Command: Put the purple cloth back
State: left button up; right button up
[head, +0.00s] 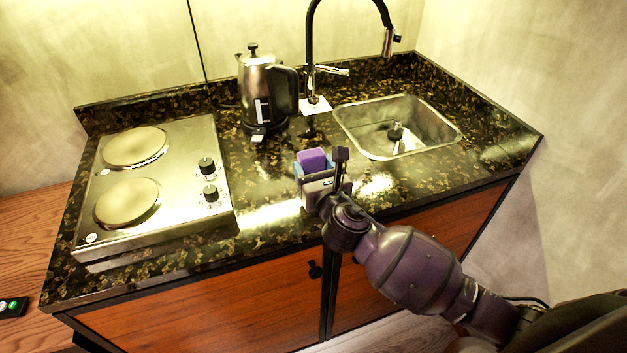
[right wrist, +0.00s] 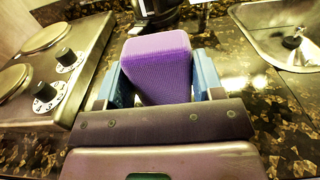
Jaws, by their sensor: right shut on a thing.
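The purple cloth (head: 311,158) is a thick, block-shaped bundle over the counter, between the hob and the sink. My right gripper (head: 314,172) is shut on it, with the cloth between its blue finger pads. In the right wrist view the purple cloth (right wrist: 158,62) stands up between the two blue pads of my right gripper (right wrist: 162,85). Its lower part is hidden by the gripper, so I cannot tell if it touches the counter. My left gripper is not in view.
The dark speckled counter (head: 262,185) holds a two-plate hob (head: 180,195) at left and a steel kettle (head: 255,88) at the back. A black tap (head: 311,60) stands behind the sink (head: 440,125) at right. Counter between hob and sink is mostly free.

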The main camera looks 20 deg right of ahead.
notch_tip(320, 180, down, 3)
jog(key=shift+f+b, duration=0.1)
jog(key=shift+b, duration=0.35)
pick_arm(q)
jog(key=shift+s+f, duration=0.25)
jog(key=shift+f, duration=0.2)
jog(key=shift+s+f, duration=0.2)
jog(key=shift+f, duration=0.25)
pick_arm(e)
jog(key=shift+f, duration=0.1)
jog(key=shift+f, duration=0.1)
jog(key=o, duration=0.9)
jog(key=shift+c, duration=0.2)
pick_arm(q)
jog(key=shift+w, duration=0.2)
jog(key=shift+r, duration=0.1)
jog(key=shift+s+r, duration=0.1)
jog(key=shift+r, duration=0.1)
pick_arm(e)
jog(key=s, duration=1.2)
jog(key=shift+d, duration=0.2)
